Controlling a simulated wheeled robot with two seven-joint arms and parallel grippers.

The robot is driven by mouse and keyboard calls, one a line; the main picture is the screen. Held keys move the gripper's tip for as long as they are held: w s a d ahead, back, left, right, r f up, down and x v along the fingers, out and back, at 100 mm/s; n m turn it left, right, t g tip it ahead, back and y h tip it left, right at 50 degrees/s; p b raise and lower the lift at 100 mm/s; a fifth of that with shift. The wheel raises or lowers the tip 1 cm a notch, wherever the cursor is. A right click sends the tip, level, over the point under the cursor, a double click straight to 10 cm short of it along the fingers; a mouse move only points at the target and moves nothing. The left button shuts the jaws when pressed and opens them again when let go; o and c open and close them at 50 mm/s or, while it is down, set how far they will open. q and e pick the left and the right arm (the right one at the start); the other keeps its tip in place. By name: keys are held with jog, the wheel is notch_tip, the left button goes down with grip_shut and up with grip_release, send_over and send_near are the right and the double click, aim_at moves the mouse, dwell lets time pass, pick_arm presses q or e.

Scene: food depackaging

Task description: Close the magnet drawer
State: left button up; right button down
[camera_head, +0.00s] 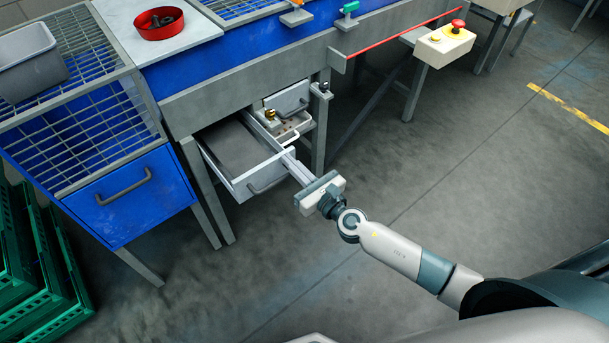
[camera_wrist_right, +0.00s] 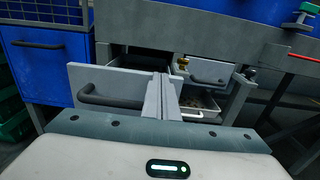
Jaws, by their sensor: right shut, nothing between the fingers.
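A grey drawer (camera_head: 225,146) stands pulled out under the blue workbench in the head view. Its front panel has a dark handle (camera_head: 268,178); the handle also shows in the right wrist view (camera_wrist_right: 112,99). My right gripper (camera_head: 291,160) is shut and empty, with its fingers at the right end of the drawer front. In the right wrist view the fingers (camera_wrist_right: 160,96) overlap that end of the panel; I cannot tell whether they touch it. The views do not show which drawer is the magnet drawer. My left gripper is not in view.
To the right are a smaller drawer front (camera_head: 288,99) and an open tray (camera_head: 291,126) with small items. A blue cabinet (camera_head: 160,210) with a wire-mesh top stands left, with green crates (camera_head: 40,270) beside it. A control box (camera_head: 445,45) is far right. The front floor is clear.

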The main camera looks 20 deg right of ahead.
jog(key=x, duration=0.5)
jog(key=shift+w+a, duration=0.1)
jog(key=shift+w, duration=0.25)
jog(key=b+x, duration=0.1)
jog(key=x, duration=0.3)
jog(key=shift+w+a+f, duration=0.1)
jog(key=shift+w+a, duration=0.05)
jog(key=shift+w, duration=0.2)
jog(key=b+x, duration=0.3)
jog(key=x, duration=0.7)
jog(key=shift+w+f, duration=0.1)
jog(key=shift+w+a+b, duration=0.1)
jog(key=shift+w+b, duration=0.2)
jog(key=shift+b, duration=0.05)
jog(key=shift+w, duration=0.1)
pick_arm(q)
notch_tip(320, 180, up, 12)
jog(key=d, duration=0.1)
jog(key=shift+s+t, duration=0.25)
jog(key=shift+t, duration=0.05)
pick_arm(e)
jog(key=shift+r, duration=0.4)
